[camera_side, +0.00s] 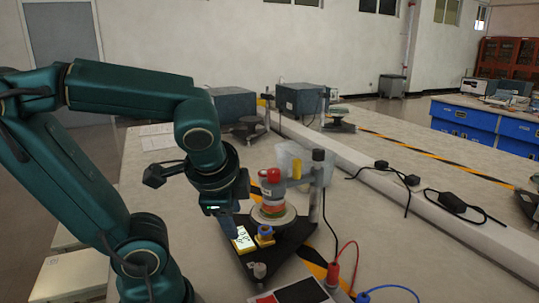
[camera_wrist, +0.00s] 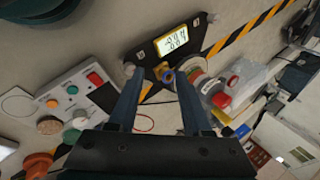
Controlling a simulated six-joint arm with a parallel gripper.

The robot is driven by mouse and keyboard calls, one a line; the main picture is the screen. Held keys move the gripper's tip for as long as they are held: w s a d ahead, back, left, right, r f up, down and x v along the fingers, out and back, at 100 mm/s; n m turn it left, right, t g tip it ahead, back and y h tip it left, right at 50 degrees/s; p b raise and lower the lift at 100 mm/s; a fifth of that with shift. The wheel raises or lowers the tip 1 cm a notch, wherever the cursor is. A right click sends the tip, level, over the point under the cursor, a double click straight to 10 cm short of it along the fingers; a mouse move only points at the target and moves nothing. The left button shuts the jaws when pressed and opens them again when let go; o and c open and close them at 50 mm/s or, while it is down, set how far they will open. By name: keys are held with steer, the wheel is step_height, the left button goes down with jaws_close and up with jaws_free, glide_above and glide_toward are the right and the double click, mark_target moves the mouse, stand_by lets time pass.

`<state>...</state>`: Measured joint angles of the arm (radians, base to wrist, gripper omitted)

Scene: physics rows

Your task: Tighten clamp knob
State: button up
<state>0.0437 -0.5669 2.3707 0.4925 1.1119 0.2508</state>
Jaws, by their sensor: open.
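The test stand has a black base (camera_side: 285,248) with a round grey disc (camera_side: 272,216) and an upright post (camera_side: 316,195). A small blue-and-yellow knob-like part (camera_side: 265,236) sits on the base beside a yellow-framed display (camera_side: 243,239); I cannot be certain that it is the clamp knob. In the wrist view this part (camera_wrist: 166,74) appears just beyond my fingertips, between their lines, with the display (camera_wrist: 173,42) above it. My gripper (camera_side: 232,228) is open and empty, pointing down near the display. Its two dark fingers (camera_wrist: 157,82) are spread apart in the wrist view. Contact cannot be seen.
A red-topped cylinder stack (camera_side: 272,185) stands on the disc. Red and blue cables (camera_side: 345,262) lie to the right of the base. A white container (camera_side: 292,158) is behind it. A panel with coloured buttons (camera_wrist: 75,92) lies left in the wrist view.

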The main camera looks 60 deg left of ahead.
steer(key=w+a+r+m+y, duration=0.6)
steer(key=w+a+m+y, duration=0.3)
steer(key=m, duration=0.1)
steer(key=m+t+y, duration=0.1)
steer(key=m+t, duration=0.6)
steer(key=m, duration=0.2)
glide_toward(320, 150)
steer(key=a+f, duration=0.1)
steer(key=x, duration=1.2)
steer(key=shift+w, duration=0.1)
jaws_close()
steer(key=shift+w+d+m+t+h, duration=0.15)
steer(key=shift+m+t+h, duration=0.45)
steer(key=shift+m+t, duration=0.25)
